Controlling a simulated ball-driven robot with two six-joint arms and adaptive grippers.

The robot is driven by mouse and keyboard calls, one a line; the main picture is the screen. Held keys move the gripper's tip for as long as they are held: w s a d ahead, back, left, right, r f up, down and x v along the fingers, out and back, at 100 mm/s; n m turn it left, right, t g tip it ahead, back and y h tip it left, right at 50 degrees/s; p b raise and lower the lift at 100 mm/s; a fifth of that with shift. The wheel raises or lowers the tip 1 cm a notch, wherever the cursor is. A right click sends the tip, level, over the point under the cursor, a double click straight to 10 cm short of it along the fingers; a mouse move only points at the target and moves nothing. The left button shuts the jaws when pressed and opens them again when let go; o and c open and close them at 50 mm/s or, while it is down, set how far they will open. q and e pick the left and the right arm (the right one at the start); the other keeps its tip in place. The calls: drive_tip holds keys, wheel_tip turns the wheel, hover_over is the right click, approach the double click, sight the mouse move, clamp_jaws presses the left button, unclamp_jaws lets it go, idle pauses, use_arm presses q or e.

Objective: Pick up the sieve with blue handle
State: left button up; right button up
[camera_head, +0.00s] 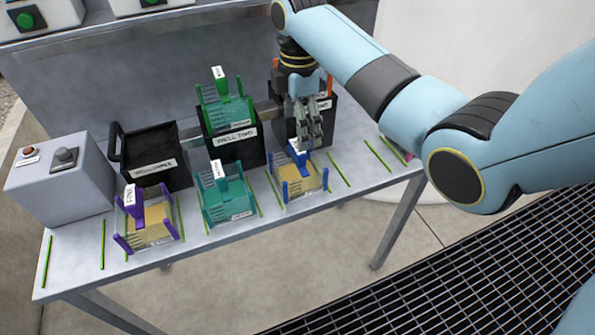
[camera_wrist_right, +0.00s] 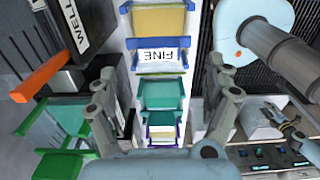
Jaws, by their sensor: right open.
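The sieve with the blue handle (camera_head: 304,186) sits at the front right of the table, with a tan mesh and blue corner pieces. In the right wrist view it shows at the top (camera_wrist_right: 158,22), with a white label reading FINE (camera_wrist_right: 163,56) beside it. My right gripper (camera_head: 308,137) is open, pointing down just above and behind the blue handle. Its two fingers also show spread in the right wrist view (camera_wrist_right: 160,72), with the label between their tips. I cannot tell whether a finger touches the handle.
A teal sieve (camera_head: 228,197) and a purple sieve (camera_head: 148,228) stand to the left. Black totes (camera_head: 243,155) stand behind, one with a green sieve (camera_head: 224,108) in it. A grey button box (camera_head: 62,185) is at far left. The table's right end has free room.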

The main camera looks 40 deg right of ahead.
sight(297, 149)
wheel_tip(297, 149, down, 7)
drive_tip(key=shift+w+f, duration=0.15)
drive_tip(key=shift+c, duration=0.3)
drive_tip(key=c, duration=1.6)
clamp_jaws()
